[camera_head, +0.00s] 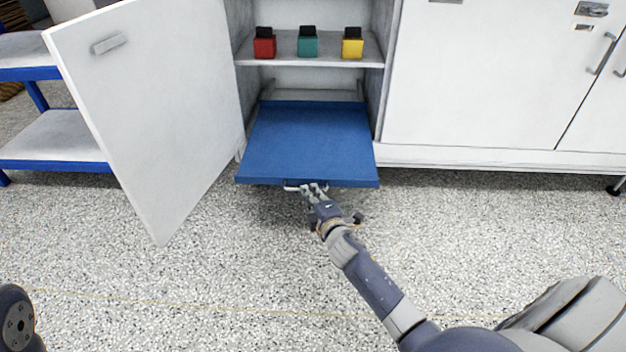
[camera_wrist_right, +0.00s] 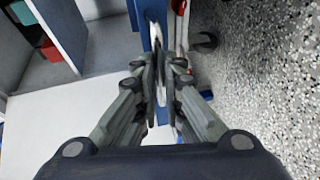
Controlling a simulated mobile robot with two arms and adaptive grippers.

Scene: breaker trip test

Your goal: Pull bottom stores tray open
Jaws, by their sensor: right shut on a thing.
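The bottom stores tray (camera_head: 310,135) is a blue flat tray that sticks out of the lower part of the open white cabinet. Its front edge carries a light metal handle (camera_head: 291,186). My right gripper (camera_head: 314,188) is at the handle and shut on it, just in front of the tray's front edge. In the right wrist view the fingers (camera_wrist_right: 160,85) close around the pale handle beside the blue tray front (camera_wrist_right: 150,30). The tray looks empty. My left gripper is not in view; only a dark piece of mine shows at the lower left.
The cabinet door (camera_head: 150,110) stands open to the left of the tray. Red (camera_head: 264,46), teal (camera_head: 307,46) and yellow (camera_head: 352,46) blocks stand on the shelf above. A blue-framed rack (camera_head: 55,135) is at far left. The speckled floor (camera_head: 200,270) in front is clear.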

